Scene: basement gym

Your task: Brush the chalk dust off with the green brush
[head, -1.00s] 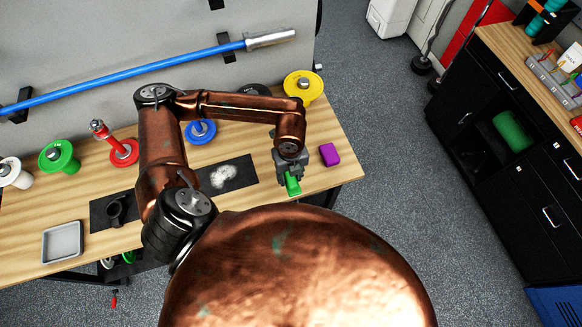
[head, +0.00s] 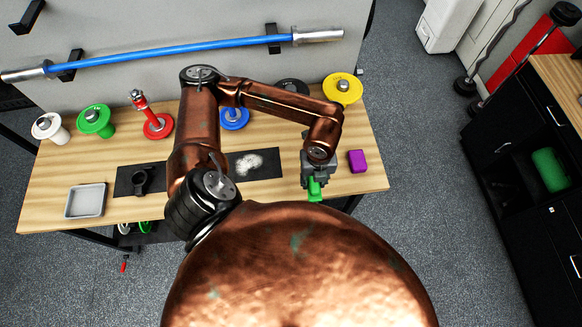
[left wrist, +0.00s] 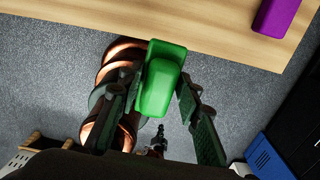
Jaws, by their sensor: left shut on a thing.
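White chalk dust (head: 249,163) lies in a patch on a black mat (head: 270,171) on the wooden bench (head: 345,182). My left gripper (head: 314,177) is right of the mat, by the bench's front edge, and is shut on the green brush (head: 314,190). In the left wrist view the green brush (left wrist: 160,88) sits between the fingers of my left gripper (left wrist: 162,95), beyond the bench edge with floor behind it. The brush is apart from the dust. My left arm hides the middle of the mat. My right gripper is not in view.
A purple block (head: 357,161) lies right of the gripper. A black ring-shaped holder (head: 142,180) stands on the mat's left part, beside a grey tray (head: 86,201). Coloured weight plates, such as the yellow one (head: 342,88), line the back below a blue barbell (head: 180,56).

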